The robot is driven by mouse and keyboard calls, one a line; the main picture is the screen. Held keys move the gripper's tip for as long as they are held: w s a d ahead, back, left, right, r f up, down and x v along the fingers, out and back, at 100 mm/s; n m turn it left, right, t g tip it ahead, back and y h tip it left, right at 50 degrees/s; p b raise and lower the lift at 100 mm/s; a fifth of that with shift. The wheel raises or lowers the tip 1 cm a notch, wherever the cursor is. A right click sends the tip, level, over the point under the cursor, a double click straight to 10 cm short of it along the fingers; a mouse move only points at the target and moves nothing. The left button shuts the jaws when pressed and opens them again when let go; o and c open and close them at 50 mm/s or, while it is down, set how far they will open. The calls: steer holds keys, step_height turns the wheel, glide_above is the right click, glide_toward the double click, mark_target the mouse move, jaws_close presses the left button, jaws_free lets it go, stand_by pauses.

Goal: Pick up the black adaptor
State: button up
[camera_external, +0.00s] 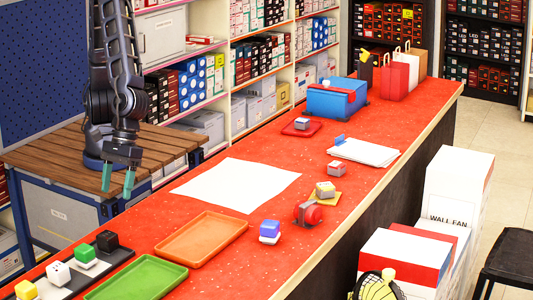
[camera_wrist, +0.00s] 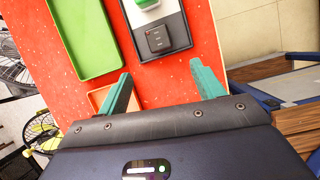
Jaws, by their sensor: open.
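The black adaptor (camera_external: 107,240) is a small dark cube at the far end of a dark tray on the red counter, at the lower left of the external view. In the wrist view the black adaptor (camera_wrist: 157,40) sits on the dark tray (camera_wrist: 179,33), ahead of and between my fingers. My gripper (camera_external: 118,178) is open and empty, with teal fingers pointing down, over the wooden table's side and well above the adaptor. In the wrist view my gripper (camera_wrist: 162,86) shows its two fingers spread apart, with nothing between them.
A white-and-green block (camera_external: 85,255) is beside the adaptor, with more blocks further along the tray. A green tray (camera_external: 138,279) and an orange tray (camera_external: 202,238) lie nearby, both empty. A wooden table (camera_external: 55,160) stands left of the counter. White paper (camera_external: 237,185) lies beyond.

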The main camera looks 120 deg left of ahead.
mark_target(108, 233)
steer(key=shift+n, duration=0.6)
steer(key=shift+s+d+x, duration=0.15)
steer(key=shift+x, duration=1.35)
steer(key=shift+s+d+x, duration=0.1)
steer(key=shift+d+x, duration=0.05)
steer(key=shift+x, duration=1.35)
steer(key=shift+s+d+x, duration=0.15)
steer(key=shift+x, duration=1.4)
steer(key=shift+w+x, duration=0.15)
steer(key=shift+x, duration=0.65)
steer(key=shift+w+x, duration=0.2)
steer(key=shift+x, duration=1.4)
steer(key=c, duration=1.1)
